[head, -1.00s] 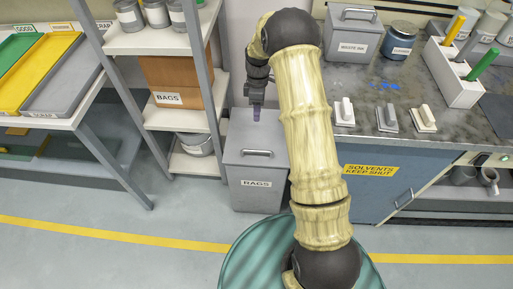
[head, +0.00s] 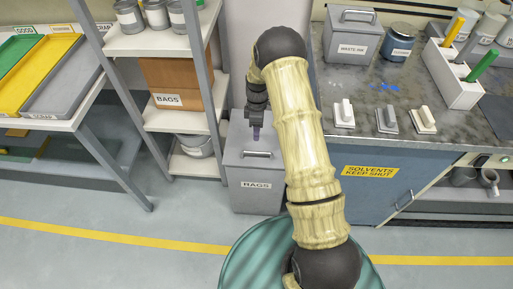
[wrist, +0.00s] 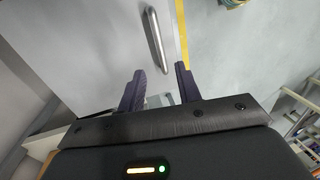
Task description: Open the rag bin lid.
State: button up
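The grey rag bin (head: 256,190) stands on the floor between the shelf and the blue cabinet, labelled "RAGS". Its lid (head: 236,152) is shut and has a metal bar handle (head: 257,155). My gripper (head: 256,137) points down over the lid, just behind the handle in the head view. In the wrist view the handle (wrist: 156,40) lies beyond the two dark fingers of my gripper (wrist: 160,80), roughly in line with the gap between them. The fingers are apart, with nothing between them that I can make out. Whether a fingertip touches the lid is unclear.
Clear floor (head: 180,222) lies in front.

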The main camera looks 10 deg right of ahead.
send_over(256, 148)
jog(key=s, duration=0.4)
jog(key=f, duration=0.6)
jog(key=a+f, duration=0.1)
jog(key=f, duration=0.2)
jog(key=shift+s, duration=0.15)
grip_shut()
